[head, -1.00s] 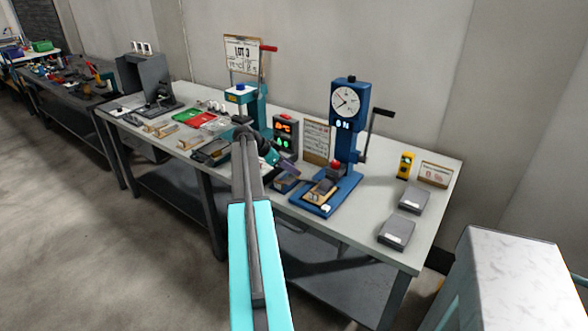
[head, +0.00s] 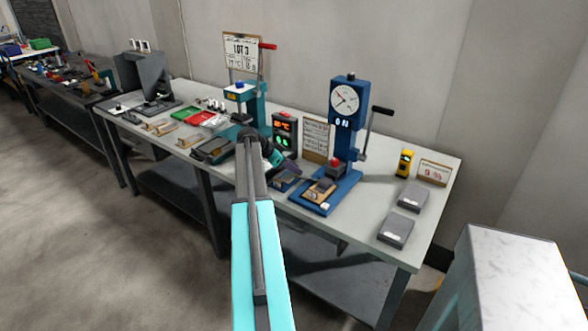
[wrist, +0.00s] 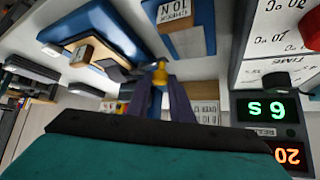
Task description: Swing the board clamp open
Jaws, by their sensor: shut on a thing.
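The board clamp shows in the wrist view as a dark bar (wrist: 122,72) with a yellow grip (wrist: 160,73) at one end. The bar reaches over the edge of a tan board (wrist: 92,52) on a blue base. My gripper (wrist: 161,84) has its two dark fingers closed around the yellow grip. In the head view my gripper (head: 298,173) is low over the bench, left of the blue press base (head: 325,207). The tan board (head: 320,191) lies on that base. The clamp is too small there to tell its angle.
The blue press (head: 345,130) with a dial and side crank stands behind the base. A box with lit displays (head: 285,135) and a notice board (head: 316,140) stand close behind my gripper. Grey blocks (head: 394,229) lie at the right. Bare bench top lies in front of them.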

